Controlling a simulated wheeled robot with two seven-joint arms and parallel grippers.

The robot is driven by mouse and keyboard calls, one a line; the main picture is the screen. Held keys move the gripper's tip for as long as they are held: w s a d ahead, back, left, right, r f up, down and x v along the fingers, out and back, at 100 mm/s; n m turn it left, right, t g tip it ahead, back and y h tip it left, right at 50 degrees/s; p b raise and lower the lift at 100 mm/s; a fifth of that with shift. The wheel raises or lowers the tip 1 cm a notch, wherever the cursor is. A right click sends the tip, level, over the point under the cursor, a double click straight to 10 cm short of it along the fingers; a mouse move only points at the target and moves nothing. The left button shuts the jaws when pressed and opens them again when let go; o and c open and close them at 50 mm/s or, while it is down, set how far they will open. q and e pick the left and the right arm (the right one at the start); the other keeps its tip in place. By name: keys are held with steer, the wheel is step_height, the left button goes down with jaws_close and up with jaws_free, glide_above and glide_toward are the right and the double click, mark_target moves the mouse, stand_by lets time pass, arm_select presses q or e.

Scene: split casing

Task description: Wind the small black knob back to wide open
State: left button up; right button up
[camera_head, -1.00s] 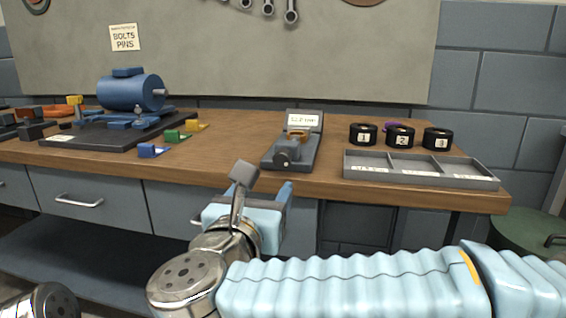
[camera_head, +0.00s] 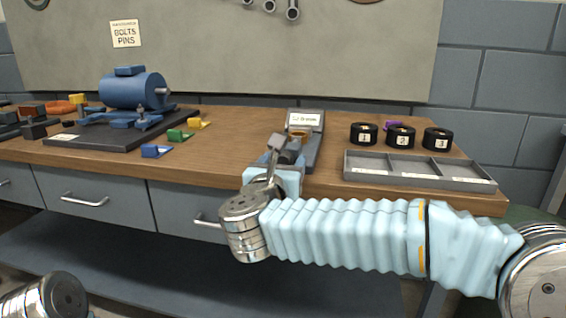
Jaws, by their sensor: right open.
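A small grey fixture (camera_head: 314,143) with a white label and a brass-coloured ring (camera_head: 299,135) stands at the bench's front edge, right of centre. The small black knob on its near end is mostly hidden behind my right gripper, so I cannot make out its turn. My right gripper (camera_head: 284,151) is open, with its fingers up at the near end of the fixture, around or just in front of the knob. I cannot tell whether they touch it. My left gripper is out of view.
A grey three-part tray (camera_head: 421,177) lies to the right, with black numbered rolls (camera_head: 400,136) behind it. A blue motor (camera_head: 131,91) on a dark plate stands at the left. Small coloured blocks (camera_head: 156,151) lie between. The bench top (camera_head: 235,140) left of the fixture is clear.

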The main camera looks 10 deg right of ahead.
steer(key=c, duration=1)
steer(key=shift+c, duration=0.2)
